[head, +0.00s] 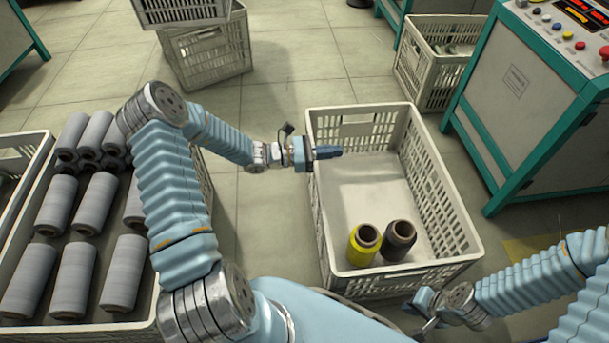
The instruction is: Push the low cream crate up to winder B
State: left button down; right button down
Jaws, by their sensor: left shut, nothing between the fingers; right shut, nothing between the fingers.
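The low cream crate (455,200) stands on the floor in the middle of the head view. A yellow bobbin (362,245) and a dark brown bobbin (399,240) stand inside it near its front end. A grey and green machine (535,95) stands to its right, with a floor gap between them; its label is too small to read, so I cannot tell whether it is winder B. My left gripper (335,153) is shut and empty, reaching over the crate's left wall. My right gripper (428,322) is shut and empty at the crate's front right corner; whether it touches is unclear.
A crate of grey bobbins (130,327) stands to the left, with another crate (15,155) beyond it. Stacked crates (212,58) stand at the back. Another crate (420,72) stands beside the machine. A yellow floor marking (525,248) lies right of the cream crate.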

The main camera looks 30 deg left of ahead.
pick_arm(q)
jog(key=v, duration=0.8)
notch_tip(320, 180, down, 10)
jog(key=b, duration=0.2)
jog(key=shift+w+d, duration=0.15)
jog(key=shift+d, duration=0.15)
jog(key=b+x, duration=0.2)
jog(key=x, duration=2.2)
